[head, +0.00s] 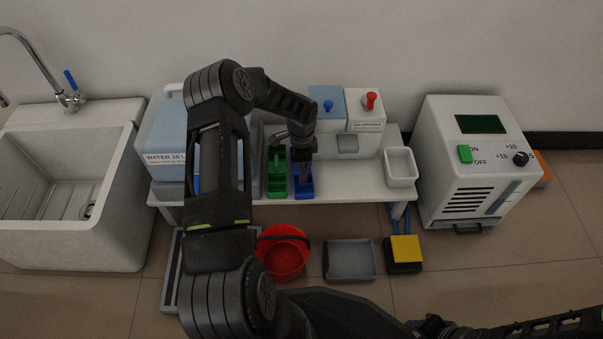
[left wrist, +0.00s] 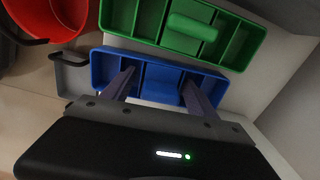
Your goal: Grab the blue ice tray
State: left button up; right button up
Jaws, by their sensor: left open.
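The blue ice tray (head: 304,185) stands on the low white table, just right of a green tray (head: 277,186). In the left wrist view the blue tray (left wrist: 160,82) lies below the green tray (left wrist: 182,27). My left gripper (head: 303,150) is above the far part of the blue tray. In the left wrist view the two fingers of my left gripper (left wrist: 158,82) are spread apart over the tray, and nothing is seen held. Whether the fingertips touch the tray is not clear. My right gripper is not in view.
A white table (head: 345,183) carries a blue-grey water box (head: 165,135), a dispenser (head: 365,125) and a white bin (head: 401,166). A red bucket (head: 283,255), grey tray (head: 350,260) and yellow-topped block (head: 405,250) are on the floor. A white machine (head: 465,160) stands right, a sink (head: 60,190) left.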

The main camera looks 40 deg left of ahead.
pick_arm(q)
jog(key=shift+r, duration=0.1)
dwell(0.4)
jog(key=c, duration=1.5)
jog(key=shift+o, duration=0.2)
jog(key=shift+r, duration=0.1)
jog(key=shift+s+d+r+p, duration=0.1)
jog(key=shift+r+p, duration=0.6)
jog(key=shift+p, duration=0.1)
notch_tip(320, 180, up, 6)
jog(key=p, duration=0.3)
jog(key=shift+f, duration=0.1)
jog(key=s+d+p, duration=0.2)
jog(key=s+d, duration=1)
jog(key=s, duration=0.3)
jog(key=shift+d+f+p, duration=0.2)
jog(key=shift+d+p, duration=0.15)
jog(key=shift+p, duration=0.05)
